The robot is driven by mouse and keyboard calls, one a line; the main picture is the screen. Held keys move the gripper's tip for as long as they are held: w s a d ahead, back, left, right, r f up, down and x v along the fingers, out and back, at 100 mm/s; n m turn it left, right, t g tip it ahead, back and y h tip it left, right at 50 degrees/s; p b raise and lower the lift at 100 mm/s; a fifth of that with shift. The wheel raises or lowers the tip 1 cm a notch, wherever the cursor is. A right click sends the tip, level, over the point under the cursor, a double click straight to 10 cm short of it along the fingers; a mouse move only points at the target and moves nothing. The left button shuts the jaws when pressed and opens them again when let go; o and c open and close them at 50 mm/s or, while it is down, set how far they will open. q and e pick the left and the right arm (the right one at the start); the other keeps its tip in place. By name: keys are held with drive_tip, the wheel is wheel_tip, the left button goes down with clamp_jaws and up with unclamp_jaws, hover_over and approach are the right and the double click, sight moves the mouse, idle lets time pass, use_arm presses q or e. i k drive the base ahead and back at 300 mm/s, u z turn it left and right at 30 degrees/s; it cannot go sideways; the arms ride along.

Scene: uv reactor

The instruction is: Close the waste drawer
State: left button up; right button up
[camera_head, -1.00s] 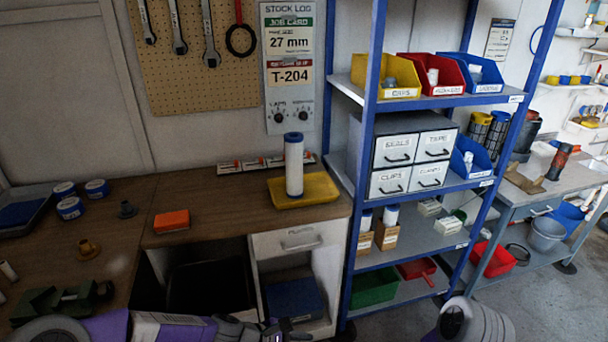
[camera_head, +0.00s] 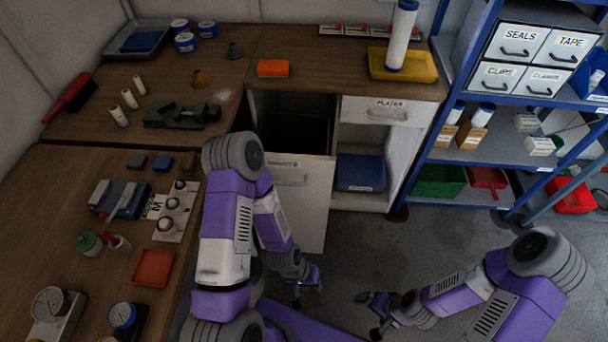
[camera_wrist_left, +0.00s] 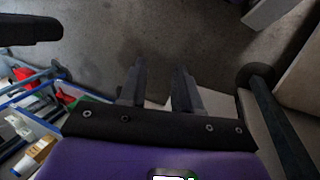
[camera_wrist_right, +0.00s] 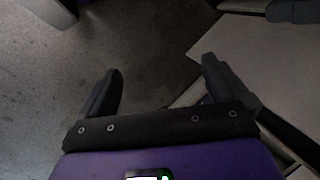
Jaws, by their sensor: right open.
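The waste drawer is pulled out from under the bench; its tall pale front panel (camera_head: 308,205) stands forward of the cabinet. Its handle and small label are near the panel's top edge, and a dark bin opening (camera_head: 297,133) shows behind it. My left gripper (camera_head: 308,288) hangs low in front of the panel, near its lower part, apart from the handle. In the left wrist view its fingers (camera_wrist_left: 160,75) are partly apart with nothing between them. My right gripper (camera_head: 368,312) is low over the floor, right of the left one. Its fingers (camera_wrist_right: 160,75) are wide apart and empty.
A white drawer (camera_head: 380,110) and a blue box (camera_head: 361,172) are right of the waste drawer. A blue shelf rack (camera_head: 430,120) stands further right. The brown bench (camera_head: 70,190) runs along the left, close to my left arm. Grey floor (camera_head: 400,250) is free ahead.

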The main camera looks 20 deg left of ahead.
sight(295, 146)
drive_tip(key=z, duration=1.7)
drive_tip(key=i, duration=0.8)
drive_tip(key=u, duration=2.45)
